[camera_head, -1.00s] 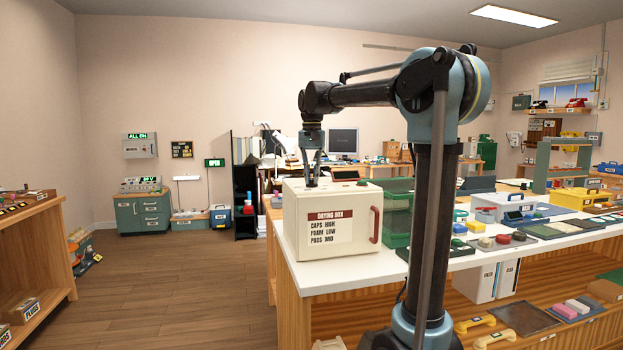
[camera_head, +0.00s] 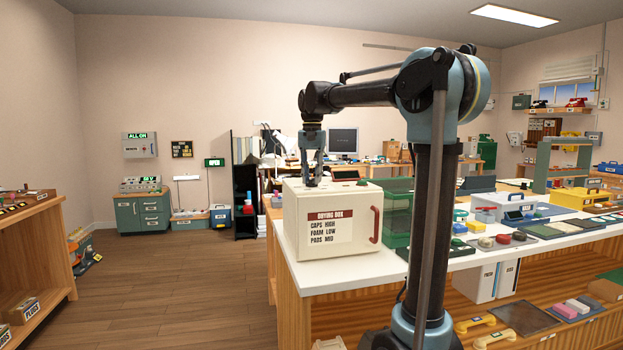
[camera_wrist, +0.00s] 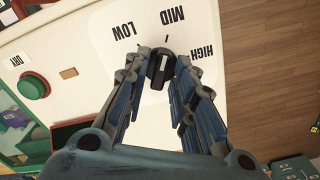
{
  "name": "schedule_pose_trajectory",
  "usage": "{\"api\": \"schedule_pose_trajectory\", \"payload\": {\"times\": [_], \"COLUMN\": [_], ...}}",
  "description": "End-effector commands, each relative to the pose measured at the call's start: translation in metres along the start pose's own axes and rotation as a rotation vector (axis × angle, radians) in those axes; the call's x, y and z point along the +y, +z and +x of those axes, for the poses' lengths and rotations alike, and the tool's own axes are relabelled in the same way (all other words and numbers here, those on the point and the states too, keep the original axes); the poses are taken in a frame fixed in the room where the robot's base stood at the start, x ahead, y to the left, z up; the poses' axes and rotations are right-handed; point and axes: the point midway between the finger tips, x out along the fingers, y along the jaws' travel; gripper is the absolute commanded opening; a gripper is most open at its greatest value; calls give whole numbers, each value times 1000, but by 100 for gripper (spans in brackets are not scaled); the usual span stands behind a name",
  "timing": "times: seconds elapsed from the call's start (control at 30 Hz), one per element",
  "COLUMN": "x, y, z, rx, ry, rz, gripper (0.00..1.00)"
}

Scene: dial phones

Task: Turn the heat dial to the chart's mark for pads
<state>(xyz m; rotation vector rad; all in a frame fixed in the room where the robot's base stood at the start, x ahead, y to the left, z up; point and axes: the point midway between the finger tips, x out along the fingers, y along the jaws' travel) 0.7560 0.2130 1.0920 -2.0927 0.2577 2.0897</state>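The cream drying box (camera_head: 355,235) stands on the white counter; its chart (camera_head: 330,228) reads caps high, foam low, pads mid. In the wrist view the black heat dial (camera_wrist: 158,72) sits on the box top, with LOW (camera_wrist: 124,31), MID (camera_wrist: 173,15) and HIGH (camera_wrist: 201,51) printed upside down around it. A white line on the dial points roughly towards the tick by MID; the exact alignment is hard to tell. My gripper (camera_wrist: 160,66) has one fingertip at each side of the dial, appearing closed on it. It also shows above the box in the head view (camera_head: 312,182).
A red-collared green button (camera_wrist: 34,85) and a dark panel (camera_wrist: 75,131) are on the box top beside the dial. A green crate (camera_head: 397,212) stands right behind the box. Wooden floor lies open to the left of the counter.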

Motion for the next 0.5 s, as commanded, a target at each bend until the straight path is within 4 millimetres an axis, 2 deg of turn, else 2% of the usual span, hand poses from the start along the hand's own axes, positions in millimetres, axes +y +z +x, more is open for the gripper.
{"api": "schedule_pose_trajectory", "payload": {"times": [0.33,0.5], "x": [0,0], "y": [1,1], "z": [-1,-14], "rx": [-2,-2], "ry": [0,0], "rz": [-1,-1], "gripper": [32,32]}}
